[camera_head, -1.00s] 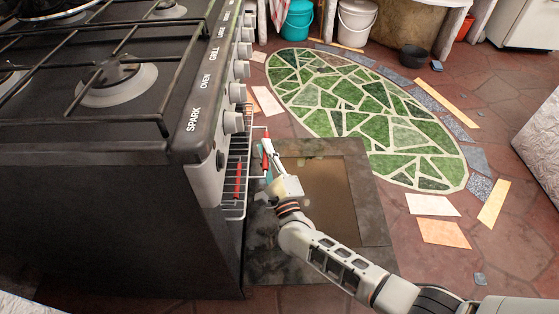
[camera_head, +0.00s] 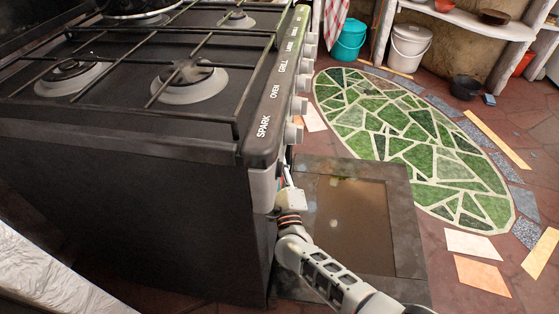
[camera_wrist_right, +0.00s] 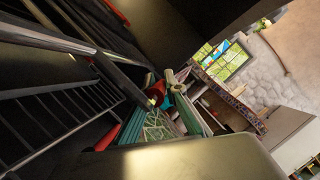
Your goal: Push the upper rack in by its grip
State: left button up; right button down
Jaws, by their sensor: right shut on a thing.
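The upper rack (camera_wrist_right: 60,118) shows in the right wrist view as dark metal bars running along the left side. A red piece (camera_wrist_right: 105,138) shows beside the bars; I cannot tell whether it is the grip. In the head view the rack and its grip are hidden behind the oven's front edge. My right gripper (camera_head: 287,182) is at the oven opening, just below the knobs, shut on the rack's grip. Its fingertips are mostly hidden there. My left gripper is not in view.
The black cooker (camera_head: 150,200) fills the left, with knobs (camera_head: 299,105) above my right gripper. The oven door (camera_head: 405,215) lies lowered in front, under my right arm. A green mosaic (camera_head: 430,160) covers the floor beyond. A teal bucket (camera_head: 350,40) and white bucket (camera_head: 409,45) stand at the back.

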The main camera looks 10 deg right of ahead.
jog(key=shift+a, duration=0.3)
jog(key=c, duration=2.2)
grip_release()
jog(key=shift+c, duration=0.2)
jog(key=shift+o, duration=0.8)
jog(key=shift+a, duration=0.1)
jog(key=shift+d, duration=0.25)
